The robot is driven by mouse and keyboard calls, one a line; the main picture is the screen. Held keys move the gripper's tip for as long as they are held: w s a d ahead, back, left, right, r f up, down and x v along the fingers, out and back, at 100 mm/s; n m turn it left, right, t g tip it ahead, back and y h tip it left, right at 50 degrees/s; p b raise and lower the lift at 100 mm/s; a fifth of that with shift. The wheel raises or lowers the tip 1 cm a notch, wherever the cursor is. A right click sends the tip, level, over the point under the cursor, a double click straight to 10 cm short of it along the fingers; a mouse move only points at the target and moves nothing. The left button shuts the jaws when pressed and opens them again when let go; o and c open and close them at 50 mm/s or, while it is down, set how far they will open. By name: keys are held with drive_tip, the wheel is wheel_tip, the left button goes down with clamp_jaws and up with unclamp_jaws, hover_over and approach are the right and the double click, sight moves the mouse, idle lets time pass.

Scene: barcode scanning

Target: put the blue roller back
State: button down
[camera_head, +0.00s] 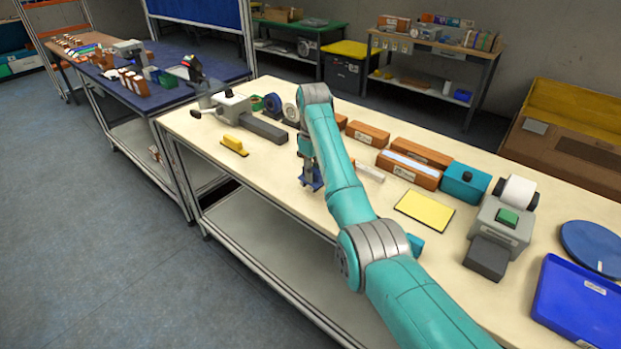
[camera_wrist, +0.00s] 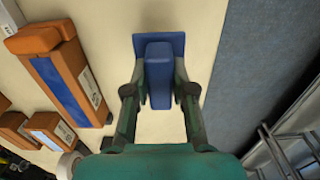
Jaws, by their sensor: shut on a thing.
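The blue roller (camera_wrist: 158,75) has a narrow blue grip and a wider flat blue end. In the wrist view my gripper (camera_wrist: 160,95) is shut on its grip, one finger on each side. The wide end points away from my palm, toward the table. In the head view my gripper (camera_head: 311,172) is over the front part of the cream table (camera_head: 270,165), with the roller's blue end (camera_head: 312,185) just below the fingers. I cannot tell whether the roller touches the table.
Brown boxes (camera_head: 409,170) stand behind and right of my gripper, with a pale strip (camera_head: 369,172) nearby. A yellow-handled tool (camera_head: 235,146) lies left. A yellow pad (camera_head: 425,210), label printer (camera_head: 503,220) and blue tray (camera_head: 580,305) are right. The table's front edge is close.

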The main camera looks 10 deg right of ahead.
wheel_tip(320, 180, down, 3)
drive_tip(key=shift+r, duration=0.2)
drive_tip(key=shift+f, duration=0.3)
drive_tip(key=shift+s+f, duration=0.2)
drive_tip(key=shift+f, duration=0.3)
drive_tip(key=c, duration=1)
unclamp_jaws()
drive_tip(key=shift+f, duration=0.15)
drive_tip(key=shift+w+r, duration=0.15)
drive_tip(key=shift+r, duration=0.15)
